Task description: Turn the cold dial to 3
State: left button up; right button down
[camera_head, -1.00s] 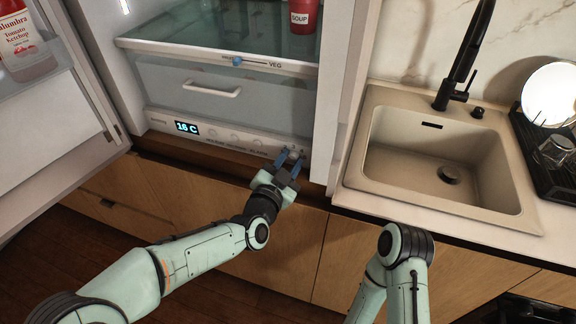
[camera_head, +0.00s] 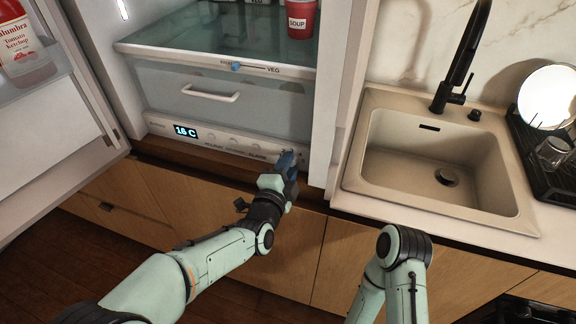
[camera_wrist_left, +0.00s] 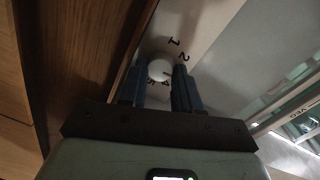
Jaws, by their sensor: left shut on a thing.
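The cold dial (camera_wrist_left: 160,70) is a round white knob on the fridge's lower control panel (camera_head: 222,140). In the left wrist view it sits between the two blue fingers of my left gripper (camera_wrist_left: 165,88), which are shut on it. The printed numbers 1 and 2 show beside it, and 4 and 5 are partly covered near the fingers. I cannot read the pointer's exact setting. In the head view my left gripper (camera_head: 287,160) is at the right end of the panel and hides the dial. My right gripper is not in view; only my right arm shows.
The fridge stands open with its door on the left. A display (camera_head: 186,132) on the panel glows with a temperature. A drawer (camera_head: 220,98) is above the panel. A sink (camera_head: 440,160) and a dish rack (camera_head: 555,165) are on the right.

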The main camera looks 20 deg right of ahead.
pick_arm(q)
jog(key=shift+m, duration=0.3)
jog(key=o, duration=1.1)
jog(key=shift+c, duration=0.2)
jog(key=shift+f, duration=0.15)
